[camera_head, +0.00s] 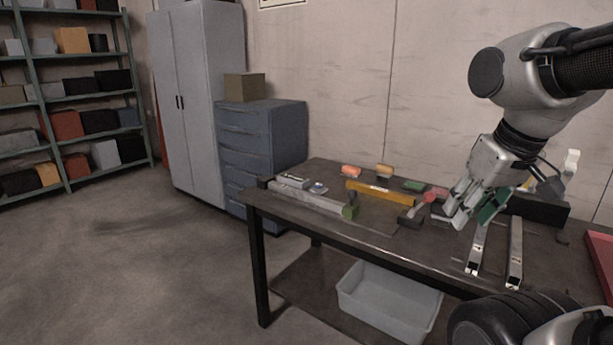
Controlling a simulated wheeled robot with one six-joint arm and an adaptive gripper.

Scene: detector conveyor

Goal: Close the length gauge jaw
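A long grey metal rail (315,196), which looks like the length gauge, lies along the left front part of the dark workbench (375,233). My gripper (452,219) is over the right half of the bench, pointing down and left, well to the right of the green block. Its fingers overlap in this view, so I cannot tell how far apart they are or whether they hold anything.
A red-knobbed lever (429,198) stands just left of my gripper. A yellow bar (381,192) lies behind the rail. Two metal strips (515,252) lie on the right. A dark green piece (491,207) is close behind my gripper. A grey bin (388,300) is below the bench.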

